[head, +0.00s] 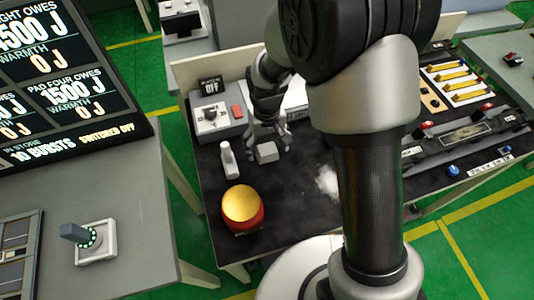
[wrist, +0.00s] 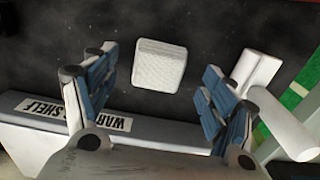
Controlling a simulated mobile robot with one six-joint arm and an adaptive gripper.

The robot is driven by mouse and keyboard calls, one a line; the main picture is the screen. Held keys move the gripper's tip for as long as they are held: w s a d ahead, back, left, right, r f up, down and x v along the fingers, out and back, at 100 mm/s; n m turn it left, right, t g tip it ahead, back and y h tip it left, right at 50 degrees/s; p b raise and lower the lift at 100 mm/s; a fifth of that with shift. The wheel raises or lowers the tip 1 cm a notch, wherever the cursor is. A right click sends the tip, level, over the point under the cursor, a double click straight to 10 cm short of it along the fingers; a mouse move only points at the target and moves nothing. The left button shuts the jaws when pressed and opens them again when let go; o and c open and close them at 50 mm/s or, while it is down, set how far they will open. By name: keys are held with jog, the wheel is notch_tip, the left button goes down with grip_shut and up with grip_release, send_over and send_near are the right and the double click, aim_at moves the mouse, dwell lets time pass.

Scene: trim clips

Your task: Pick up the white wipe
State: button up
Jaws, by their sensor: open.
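The white wipe, a small pale block with a textured face (wrist: 160,66), lies on the dark mat. In the wrist view it shows between and just beyond my gripper's fingertips (wrist: 158,78), with clear space on both sides. In the head view the wipe (head: 266,152) lies just in front of my gripper (head: 268,136). My gripper is open, with blue-padded fingers apart and nothing between them. I cannot tell its exact height above the mat.
A white bottle-like object (head: 227,160) stands close left of the wipe; it also shows in the wrist view (wrist: 272,105). A red pot with a yellow top (head: 242,207) stands nearer. A white fluffy patch (head: 327,182) lies right. A switch box (head: 212,118) stands behind.

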aim_at(267, 149)
notch_tip(267, 149, down, 2)
jog(key=shift+f, duration=0.25)
jog(key=shift+r, duration=0.1)
jog(key=shift+c, duration=0.3)
jog(key=c, duration=0.9)
notch_tip(267, 149, up, 20)
jog(key=p, duration=0.5)
